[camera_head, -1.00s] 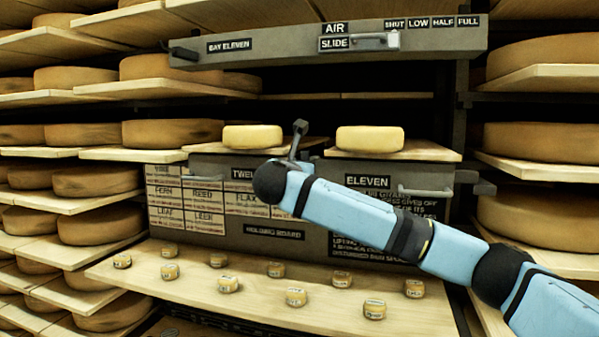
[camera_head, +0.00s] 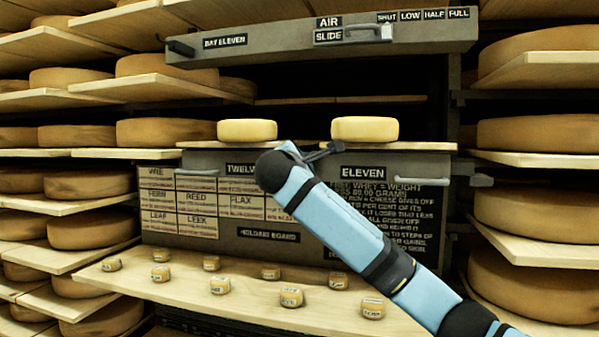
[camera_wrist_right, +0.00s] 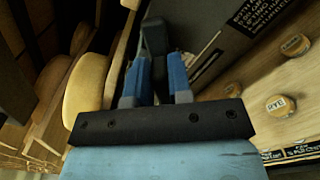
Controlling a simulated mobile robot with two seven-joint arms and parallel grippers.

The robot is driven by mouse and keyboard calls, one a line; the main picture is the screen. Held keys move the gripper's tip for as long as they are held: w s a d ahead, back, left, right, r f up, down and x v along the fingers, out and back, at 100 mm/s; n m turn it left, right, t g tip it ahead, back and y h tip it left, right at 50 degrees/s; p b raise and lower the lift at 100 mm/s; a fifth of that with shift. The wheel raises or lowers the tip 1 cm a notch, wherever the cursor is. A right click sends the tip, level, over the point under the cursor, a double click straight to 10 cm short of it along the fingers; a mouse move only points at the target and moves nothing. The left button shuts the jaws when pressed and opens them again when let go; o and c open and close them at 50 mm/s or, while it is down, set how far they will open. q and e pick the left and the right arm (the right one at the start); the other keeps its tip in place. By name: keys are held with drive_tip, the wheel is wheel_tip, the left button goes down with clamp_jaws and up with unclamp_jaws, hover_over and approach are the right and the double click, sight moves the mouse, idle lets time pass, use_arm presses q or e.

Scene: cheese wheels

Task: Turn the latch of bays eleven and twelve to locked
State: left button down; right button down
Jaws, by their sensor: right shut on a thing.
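The latch (camera_head: 327,151) is a dark lever between the TWELVE and ELEVEN labels on the grey panel front. It lies nearly level, with its knobbed end pointing right toward the ELEVEN label (camera_head: 363,173). My right gripper (camera_head: 300,155) is at the latch, mostly hidden behind its own wrist. In the right wrist view, the blue fingers of my right gripper (camera_wrist_right: 157,80) are shut on the dark latch lever (camera_wrist_right: 154,38). The TWELVE label (camera_head: 240,169) is partly covered by my right arm. My left gripper is not in view.
Two small pale cheeses (camera_head: 247,130) (camera_head: 364,129) sit on boards just above the latch. A front shelf (camera_head: 240,296) holds several small labelled cheeses. The grey air slide beam (camera_head: 270,45) spans overhead. Racks of large wheels (camera_head: 540,140) stand on both sides.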

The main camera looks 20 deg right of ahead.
drive_tip(key=m, duration=0.1)
drive_tip(key=f+m+b, duration=0.1)
drive_tip(key=shift+m, duration=0.4)
drive_tip(key=shift+s+d+f+m+b, duration=0.1)
drive_tip(key=shift+m+b, duration=0.45)
drive_tip(key=shift+m, duration=0.45)
drive_tip(key=shift+f+m+b, duration=0.1)
drive_tip(key=shift+m+b, duration=0.4)
drive_tip(key=shift+m, duration=0.5)
drive_tip(key=c, duration=1)
unclamp_jaws()
drive_tip(key=shift+c, duration=0.2)
drive_tip(key=shift+r, duration=0.1)
drive_tip(key=shift+s, duration=0.1)
